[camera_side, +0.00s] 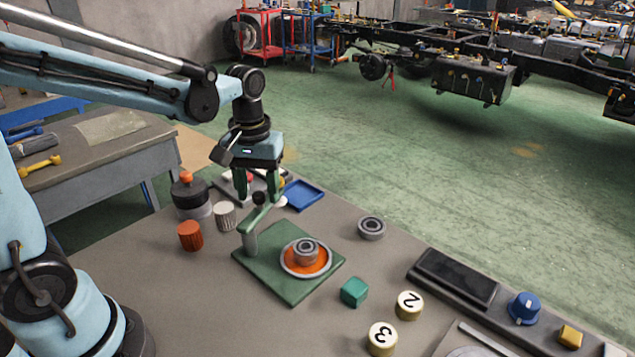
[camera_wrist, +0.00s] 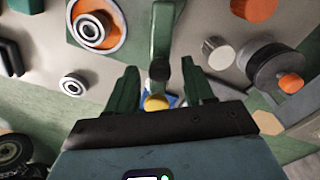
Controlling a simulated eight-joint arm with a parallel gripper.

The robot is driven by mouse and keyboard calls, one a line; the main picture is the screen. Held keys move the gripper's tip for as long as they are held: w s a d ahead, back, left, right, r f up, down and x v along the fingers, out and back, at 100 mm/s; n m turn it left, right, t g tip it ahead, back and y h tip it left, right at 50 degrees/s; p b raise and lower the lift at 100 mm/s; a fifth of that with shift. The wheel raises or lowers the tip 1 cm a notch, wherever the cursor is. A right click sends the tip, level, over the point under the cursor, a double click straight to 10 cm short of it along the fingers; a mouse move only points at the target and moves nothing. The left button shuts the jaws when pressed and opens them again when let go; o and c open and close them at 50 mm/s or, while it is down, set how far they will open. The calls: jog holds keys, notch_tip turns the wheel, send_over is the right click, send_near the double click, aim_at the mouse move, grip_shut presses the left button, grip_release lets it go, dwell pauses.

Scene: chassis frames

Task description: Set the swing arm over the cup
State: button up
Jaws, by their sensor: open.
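The swing arm (camera_side: 262,217) is a green bar on a grey post at the left corner of a green base plate (camera_side: 289,291). It points toward the back, away from the cup (camera_side: 322,270), an orange dish with a grey rim holding a bearing ring. The cup also shows in the wrist view (camera_wrist: 117,47). A black knob (camera_wrist: 160,70) stands on the swing arm (camera_wrist: 163,30). My gripper (camera_side: 257,196) is open, its fingers on either side of the arm near the knob. In the wrist view the fingers (camera_wrist: 159,75) appear apart from it.
An orange knurled cap (camera_side: 190,236), a grey knurled cap (camera_side: 224,216) and a dark pot (camera_side: 191,196) stand left of the plate. A loose bearing (camera_side: 371,228), a teal cube (camera_side: 354,292) and numbered discs (camera_side: 409,305) lie to the right. A blue tray (camera_side: 302,195) is behind.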

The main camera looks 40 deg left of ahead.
grip_shut()
dwell(0.3)
dwell(0.4)
jog(key=shift+s+d+m, duration=0.3)
jog(key=shift+d+m, duration=0.6)
jog(key=shift+m, duration=1.6)
jog(key=shift+s+d+m, duration=0.35)
jog(key=shift+d+m, duration=0.6)
jog(key=shift+m, duration=1.55)
jog(key=shift+s+d+m, duration=0.3)
jog(key=shift+d+m, duration=0.6)
jog(key=shift+m, duration=1.6)
grip_release()
